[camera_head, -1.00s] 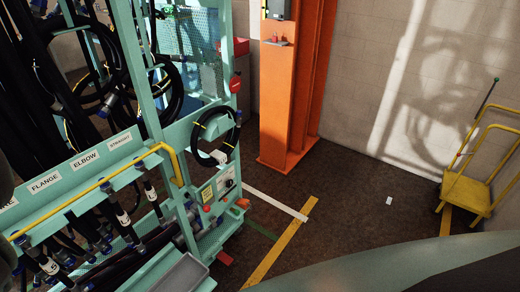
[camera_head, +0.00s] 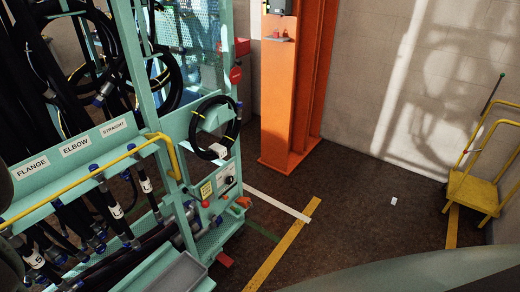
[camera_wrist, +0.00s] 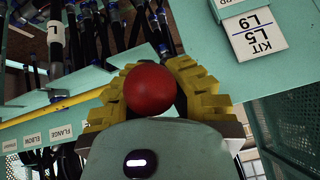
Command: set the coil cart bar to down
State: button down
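The teal cart (camera_head: 179,127) fills the left of the head view, with black hose coils on it. A yellow bar (camera_head: 88,175) runs along its front, across the hanging hoses, to a bent end at a post. It also shows in the wrist view (camera_wrist: 55,107), passing behind my gripper. My gripper (camera_wrist: 152,68) has yellow ridged fingers, which curve in around a red ball-shaped knob (camera_wrist: 150,89) and seem to touch both its sides. What the knob is fixed to is hidden. The gripper cannot be made out in the head view.
Labels FLANGE, ELBOW and STRAIGHT line the cart's shelf. A control box (camera_head: 219,189) sits at its right end. An orange column (camera_head: 287,90) stands behind. A yellow trolley (camera_head: 473,190) is at far right.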

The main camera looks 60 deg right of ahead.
notch_tip(320, 180, down, 7)
jog(key=s+t+b, duration=0.1)
jog(key=t+b, duration=0.3)
jog(key=b, duration=1.2)
jog(key=shift+s+a+r+t, duration=0.2)
jog(key=shift+s+a+t, duration=0.05)
jog(key=shift+t, duration=0.15)
jog(key=shift+f+b, duration=0.1)
jog(key=shift+b, duration=0.55)
jog(key=shift+d+f, duration=0.1)
jog(key=shift+f, duration=0.05)
jog(key=c, duration=1.5)
grip_release()
jog(key=shift+f, duration=0.1)
jog(key=o, duration=0.4)
jog(key=shift+r, duration=0.3)
jog(key=shift+o, duration=0.2)
jog(key=shift+r, duration=0.1)
